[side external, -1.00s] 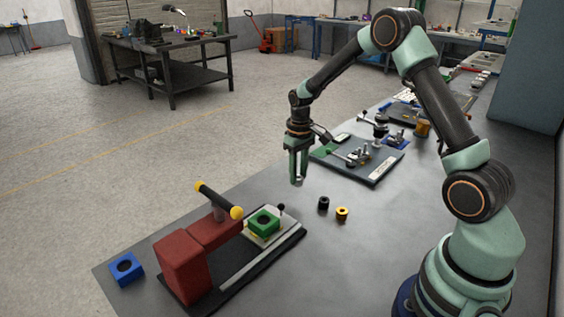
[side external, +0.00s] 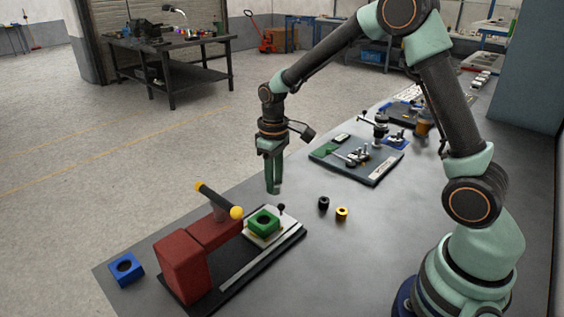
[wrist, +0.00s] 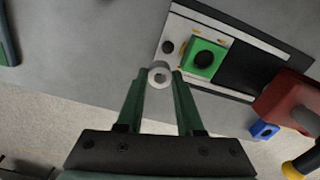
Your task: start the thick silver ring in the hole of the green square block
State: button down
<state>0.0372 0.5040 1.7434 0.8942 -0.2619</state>
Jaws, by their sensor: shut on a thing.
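The thick silver ring (wrist: 160,76) is held between the fingertips of my gripper (wrist: 160,78); in the side view the ring is mostly hidden by the fingers. My gripper (side external: 273,188) points down, shut on the ring, above the table and behind the green square block, apart from it. The green square block (side external: 254,223) sits on a light plate of the red press, its dark round hole facing up. In the wrist view the green block (wrist: 192,65) lies to the upper right of the ring, its hole clear.
The red press (side external: 185,265) with its black, yellow-ended handle (side external: 218,200) stands close beside the green block. A blue square block (side external: 126,268) lies at the left. A black ring (side external: 323,203) and a yellow ring (side external: 342,213) lie to the right. A fixture board (side external: 372,170) is farther back.

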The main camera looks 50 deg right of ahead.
jog(key=a, duration=0.2)
jog(key=s+a+r+n, duration=0.1)
jog(key=a, duration=0.1)
jog(key=s+a+n, duration=0.1)
jog(key=a, duration=0.1)
jog(key=shift+s+r, duration=0.15)
jog(key=shift+r, duration=0.2)
jog(key=shift+s+a, duration=0.2)
jog(key=shift+a, duration=0.1)
jog(key=shift+f, duration=1.7)
jog(key=shift+f, duration=1)
grip_release()
dwell(0.4)
